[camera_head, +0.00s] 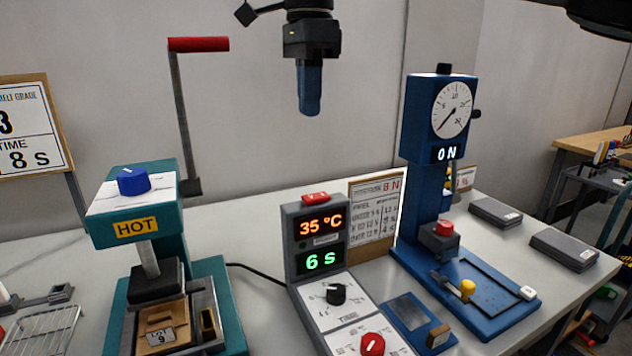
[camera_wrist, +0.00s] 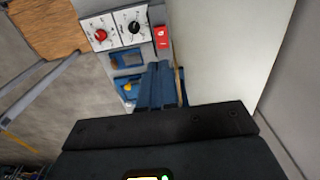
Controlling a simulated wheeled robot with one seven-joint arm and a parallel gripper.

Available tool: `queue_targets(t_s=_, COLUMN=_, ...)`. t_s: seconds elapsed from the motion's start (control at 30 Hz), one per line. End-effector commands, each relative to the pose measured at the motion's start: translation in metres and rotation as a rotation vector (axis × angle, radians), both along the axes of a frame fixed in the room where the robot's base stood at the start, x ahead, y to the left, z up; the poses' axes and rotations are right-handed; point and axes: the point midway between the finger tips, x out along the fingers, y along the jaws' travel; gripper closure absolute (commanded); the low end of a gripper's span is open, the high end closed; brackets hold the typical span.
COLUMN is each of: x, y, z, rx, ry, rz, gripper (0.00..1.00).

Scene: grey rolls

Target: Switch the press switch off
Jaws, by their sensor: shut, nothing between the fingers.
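A grey control box (camera_head: 305,262) stands mid-table with lit displays reading 35 °C and 6 s. A red rocker switch (camera_head: 316,198) sits on its top; it also shows in the wrist view (camera_wrist: 161,37). A teal press (camera_head: 130,215) with a HOT label stands to its left. A blue gauge stand (camera_head: 424,120) to its right has a lit ON display (camera_head: 447,153). My gripper (camera_head: 309,110) is shut and empty, pointing down, well above the control box and apart from the switch. Its blue fingers show in the wrist view (camera_wrist: 155,85).
The press's long crank with a red handle (camera_head: 198,44) rises left of my gripper. A paper board (camera_head: 376,212) stands between box and gauge stand. Two grey slabs (camera_head: 495,212) (camera_head: 564,249) lie at the right. The air around my gripper is free.

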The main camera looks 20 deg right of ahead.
Motion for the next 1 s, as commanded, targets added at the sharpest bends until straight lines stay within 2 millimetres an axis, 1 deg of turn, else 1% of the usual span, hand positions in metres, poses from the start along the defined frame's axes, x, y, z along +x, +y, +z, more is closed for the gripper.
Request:
queue_targets(t_s=0.33, x=0.000, y=0.000, z=-0.001, rx=0.000, ry=0.001, rz=0.001, gripper=1.00)
queue_targets(t_s=0.47, x=0.000, y=0.000, z=-0.012, rx=0.000, ry=0.003, rz=0.001, gripper=1.00)
queue_targets(t_s=0.57, x=-0.001, y=0.000, z=-0.026, rx=0.001, ry=0.004, rz=0.002, gripper=1.00)
queue_targets(t_s=0.8, x=-0.001, y=0.000, z=-0.073, rx=0.001, ry=0.004, rz=0.002, gripper=1.00)
queue_targets(t_s=1.0, x=-0.001, y=0.001, z=-0.110, rx=0.002, ry=0.004, rz=0.002, gripper=1.00)
